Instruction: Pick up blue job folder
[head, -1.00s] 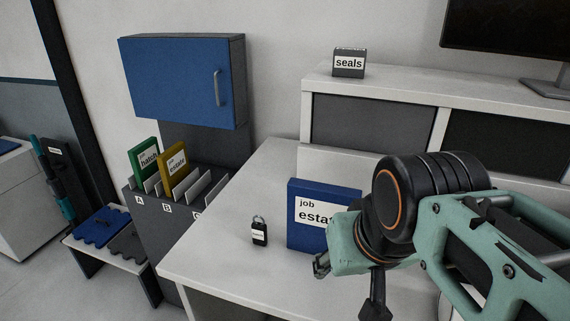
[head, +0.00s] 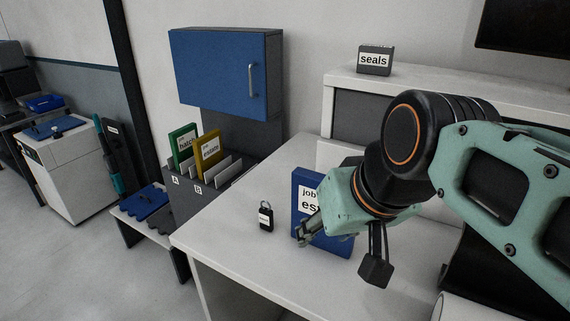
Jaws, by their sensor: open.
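The blue job folder (head: 336,245) stands upright on the white desk, with a white label that reads "job" and part of another word. My arm and gripper cover its right and middle part. My gripper (head: 308,238) is open, in front of the folder's face in the picture. Whether its fingers touch the folder cannot be told.
A small dark padlock-like tag (head: 266,217) stands on the desk left of the folder. A sorter rack (head: 205,195) with a green folder (head: 184,146) and a yellow folder (head: 208,149) is at left under a blue cabinet (head: 222,72). A "seals" box (head: 374,61) sits on the shelf.

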